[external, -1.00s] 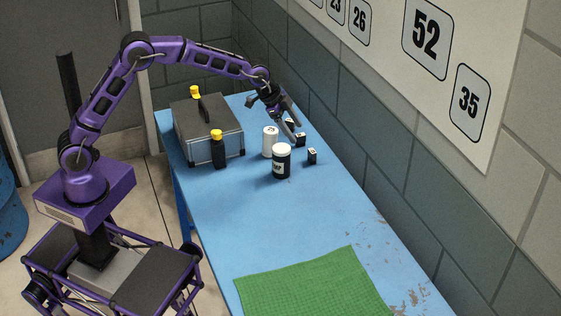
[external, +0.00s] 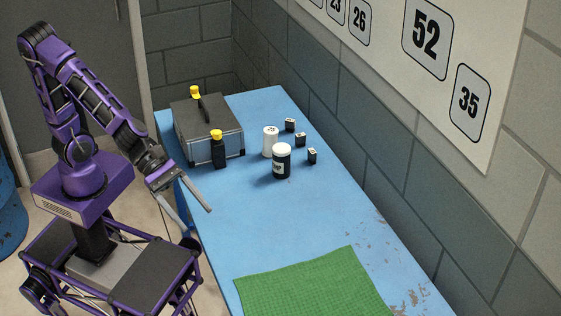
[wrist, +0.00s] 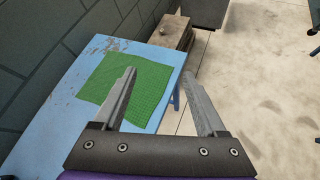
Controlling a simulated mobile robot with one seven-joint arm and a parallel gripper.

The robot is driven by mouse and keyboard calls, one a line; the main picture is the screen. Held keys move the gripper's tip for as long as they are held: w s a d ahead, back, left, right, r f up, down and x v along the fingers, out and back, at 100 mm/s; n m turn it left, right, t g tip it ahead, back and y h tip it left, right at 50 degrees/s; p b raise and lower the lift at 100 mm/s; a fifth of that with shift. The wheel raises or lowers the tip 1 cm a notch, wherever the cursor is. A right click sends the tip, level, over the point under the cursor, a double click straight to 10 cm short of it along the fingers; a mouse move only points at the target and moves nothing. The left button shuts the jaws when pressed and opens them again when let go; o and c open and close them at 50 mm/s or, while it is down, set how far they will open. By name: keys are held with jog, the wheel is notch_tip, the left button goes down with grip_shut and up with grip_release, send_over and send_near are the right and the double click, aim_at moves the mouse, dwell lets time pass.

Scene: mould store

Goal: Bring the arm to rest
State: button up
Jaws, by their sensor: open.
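My gripper (external: 198,217) is open and empty. In the external view it hangs near the left edge of the blue table (external: 232,226), with my arm folded back close to my base. In the wrist view the two fingers of my gripper (wrist: 167,88) are spread apart, with nothing between them but table edge and floor beyond.
On the table stand a grey case (external: 227,142), a black bottle with yellow cap (external: 218,153), a white can (external: 270,142), a dark jar with white lid (external: 281,166) and small black blocks (external: 312,156). A green mat (external: 312,285) lies nearer. A wooden box (wrist: 172,37) stands beyond the table.

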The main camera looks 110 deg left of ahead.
jog(key=s+d+f+m+g+h, duration=0.25)
jog(key=s+d+m, duration=0.35)
jog(key=d, duration=0.5)
jog(key=s+a+r+n+t+y, duration=0.1)
jog(key=a+r+n+y, duration=0.15)
jog(key=a+n, duration=0.5)
jog(key=s+a+r+n+t+y+b, duration=0.1)
jog(key=a+n+y, duration=0.2)
jog(key=a+n, duration=0.4)
jog(key=s+a+r+n+t+y, duration=0.1)
jog(key=a+r+n+y, duration=0.15)
jog(key=a+n, duration=0.45)
jog(key=s+a+f+n+g+h, duration=0.1)
jog(key=s+f+n+g, duration=0.1)
jog(key=s+n, duration=0.6)
jog(key=s+a+f+n+g+h+b, duration=0.1)
jog(key=s+n+g, duration=0.3)
jog(key=s+n, duration=0.5)
jog(key=a+f+n, duration=0.1)
jog(key=n, duration=0.9)
jog(key=shift+a+f, duration=0.2)
jog(key=shift+f, duration=0.2)
